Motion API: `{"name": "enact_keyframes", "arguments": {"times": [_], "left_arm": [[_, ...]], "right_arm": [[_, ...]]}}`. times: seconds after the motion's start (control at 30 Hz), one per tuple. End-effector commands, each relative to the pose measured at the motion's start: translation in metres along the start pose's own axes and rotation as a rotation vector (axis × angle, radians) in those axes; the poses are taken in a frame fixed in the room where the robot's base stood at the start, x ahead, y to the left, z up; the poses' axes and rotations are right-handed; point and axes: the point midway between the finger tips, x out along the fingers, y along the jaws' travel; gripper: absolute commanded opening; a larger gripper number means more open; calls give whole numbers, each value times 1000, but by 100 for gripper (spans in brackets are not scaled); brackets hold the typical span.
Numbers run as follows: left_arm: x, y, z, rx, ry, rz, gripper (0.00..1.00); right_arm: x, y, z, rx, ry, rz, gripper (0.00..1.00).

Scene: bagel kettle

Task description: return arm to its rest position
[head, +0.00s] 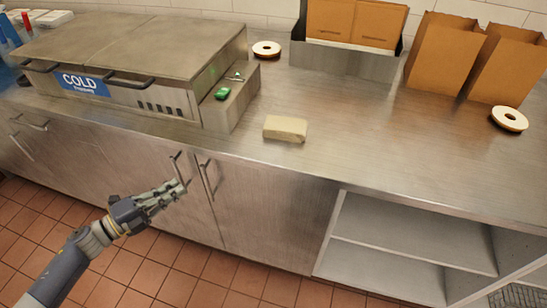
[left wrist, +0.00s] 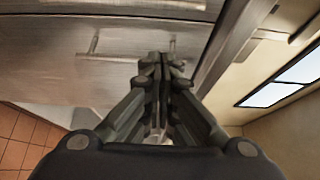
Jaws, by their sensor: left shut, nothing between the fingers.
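My left gripper (head: 178,187) is in front of the steel cabinet doors below the counter, close to a door handle (head: 174,166) in the head view. Its fingers are together and hold nothing. In the left wrist view the shut gripper (left wrist: 160,62) points at a steel front with a bar handle (left wrist: 92,40). I cannot tell whether the fingertips touch the door or its handle. My left forearm comes in from the lower left of the head view. My right gripper does not show.
The steel counter (head: 380,130) carries a cold unit (head: 130,60), a pale block (head: 285,128), tape rolls (head: 267,49) and brown paper bags (head: 440,50). An open shelf (head: 395,235) is at the lower right. The tiled floor (head: 140,270) is clear around the arm.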

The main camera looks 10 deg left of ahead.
Motion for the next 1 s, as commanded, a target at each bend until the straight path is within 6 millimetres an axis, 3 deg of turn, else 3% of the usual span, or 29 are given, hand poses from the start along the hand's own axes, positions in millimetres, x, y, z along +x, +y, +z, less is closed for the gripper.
{"name": "enact_keyframes", "arguments": {"times": [0.1, 0.33, 0.5, 0.77, 0.87, 0.97, 1.0], "left_arm": [[-28, 2, 0, -2, -1, 4, 0], [-69, 1, 0, -1, -1, 3, 0], [-82, 0, 0, 0, 0, 1, 0], [-84, 4, 2, -15, -17, 3, 0], [-89, 28, 12, -101, -110, 20, 0], [-101, 79, 27, -274, -289, 57, 0], [-109, 107, 30, -360, -374, 79, 0]], "right_arm": [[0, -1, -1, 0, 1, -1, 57], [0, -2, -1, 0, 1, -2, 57], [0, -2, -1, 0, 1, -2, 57], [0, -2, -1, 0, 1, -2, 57], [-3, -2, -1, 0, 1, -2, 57], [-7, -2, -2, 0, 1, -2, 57], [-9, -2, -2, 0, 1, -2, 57]]}}
